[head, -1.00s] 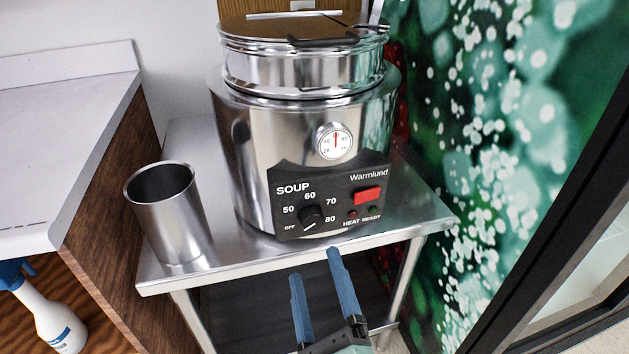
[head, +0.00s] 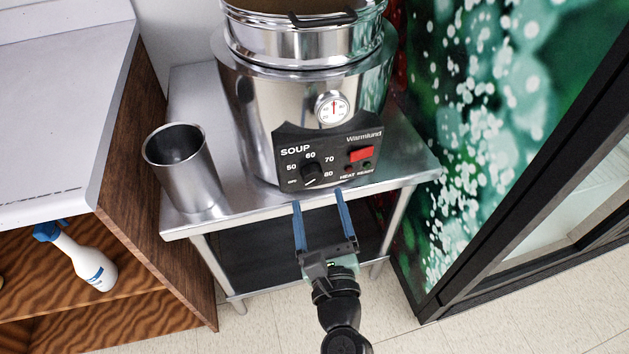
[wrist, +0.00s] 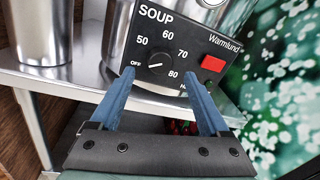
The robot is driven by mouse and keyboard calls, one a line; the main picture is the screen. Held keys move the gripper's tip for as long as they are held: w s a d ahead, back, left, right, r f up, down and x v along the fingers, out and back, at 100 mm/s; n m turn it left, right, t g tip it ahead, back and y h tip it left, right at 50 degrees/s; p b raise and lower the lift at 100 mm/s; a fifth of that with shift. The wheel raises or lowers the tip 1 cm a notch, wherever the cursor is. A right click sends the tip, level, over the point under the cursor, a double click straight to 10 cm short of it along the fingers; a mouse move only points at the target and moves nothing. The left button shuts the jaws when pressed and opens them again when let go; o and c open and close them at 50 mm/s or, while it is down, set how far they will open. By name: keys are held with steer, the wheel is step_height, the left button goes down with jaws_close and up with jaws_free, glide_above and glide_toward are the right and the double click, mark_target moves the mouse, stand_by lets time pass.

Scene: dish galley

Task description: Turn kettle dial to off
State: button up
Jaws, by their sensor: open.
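The soup kettle (head: 250,130) is a shiny steel pot with a black control panel (head: 360,181) on its front. Its black round dial (head: 312,173) sits low on the panel among the marks OFF, 50, 60, 70 and 80. A pale line shows on the dial's lower part; I cannot tell for sure which mark it points to. The dial (wrist: 158,61) also shows in the wrist view, between and beyond the blue fingertips. My gripper (head: 318,197) is open and empty, in front of and slightly below the dial, apart from it.
The kettle stands on a steel table (head: 250,206) with a lower shelf. A steel cylinder (head: 190,178) stands left of it. A red switch (head: 360,153) is right of the dial. A wooden cabinet is at left with a spray bottle (head: 88,262); a patterned green wall is at right.

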mark_target(313, 180)
steer(key=shift+w+a, duration=0.2)
steer(key=shift+w, duration=1)
steer(key=shift+w+a, duration=0.2)
steer(key=shift+w, duration=1)
jaws_close()
